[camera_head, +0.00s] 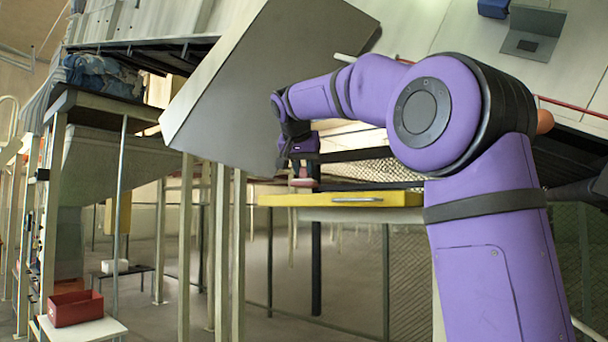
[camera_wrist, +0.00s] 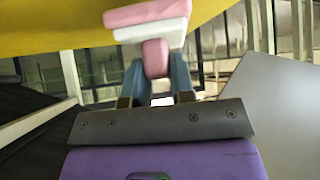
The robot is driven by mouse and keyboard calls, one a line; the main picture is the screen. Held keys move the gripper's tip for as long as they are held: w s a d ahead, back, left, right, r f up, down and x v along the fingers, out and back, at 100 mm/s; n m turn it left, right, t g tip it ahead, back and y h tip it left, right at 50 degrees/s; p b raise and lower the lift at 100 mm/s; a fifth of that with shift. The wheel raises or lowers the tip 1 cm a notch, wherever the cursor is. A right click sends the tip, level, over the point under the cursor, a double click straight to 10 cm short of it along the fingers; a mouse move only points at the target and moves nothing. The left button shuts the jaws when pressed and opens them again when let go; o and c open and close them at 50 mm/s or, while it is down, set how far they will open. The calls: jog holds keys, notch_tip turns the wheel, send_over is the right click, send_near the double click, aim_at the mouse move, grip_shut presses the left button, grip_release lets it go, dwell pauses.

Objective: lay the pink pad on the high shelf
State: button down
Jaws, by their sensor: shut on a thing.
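The pink pad (camera_wrist: 148,14) shows at the top of the wrist view as a pink block with a white layer and a pink stub (camera_wrist: 155,58). My gripper (camera_wrist: 157,78) is shut on this stub, one finger on each side. In the head view the pad (camera_head: 303,182) is a small pink shape under my gripper (camera_head: 302,170), at the left part of a raised yellow shelf (camera_head: 290,200). The yellow surface (camera_wrist: 60,25) also fills the top left of the wrist view. I cannot tell whether the pad touches it.
A large grey tilted panel (camera_head: 235,90) stands left of my gripper, close to it. A red box (camera_head: 75,308) sits on a low white shelf (camera_head: 105,330) at lower left. A blue bundle (camera_head: 105,75) lies on a stand at left.

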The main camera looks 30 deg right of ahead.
jog(key=shift+f, duration=0.9)
jog(key=c, duration=1)
grip_release()
jog(key=shift+f, duration=0.1)
jog(key=v, duration=1.2)
jog(key=s+a+f+n+y, duration=0.2)
jog(key=s+f+n, duration=0.1)
jog(key=s+f, duration=0.6)
jog(key=s+a+f+n+y, duration=0.2)
jog(key=s+f, duration=0.7)
jog(key=f, duration=0.7)
jog(key=s+a+f+n+y, duration=0.2)
jog(key=s+a+f+n, duration=0.2)
jog(key=s+f, duration=0.6)
notch_tip(320, 180, down, 3)
jog(key=shift+a+f+n+g+y, duration=0.15)
jog(key=shift+n+g+y, duration=0.15)
jog(key=shift+g, duration=0.1)
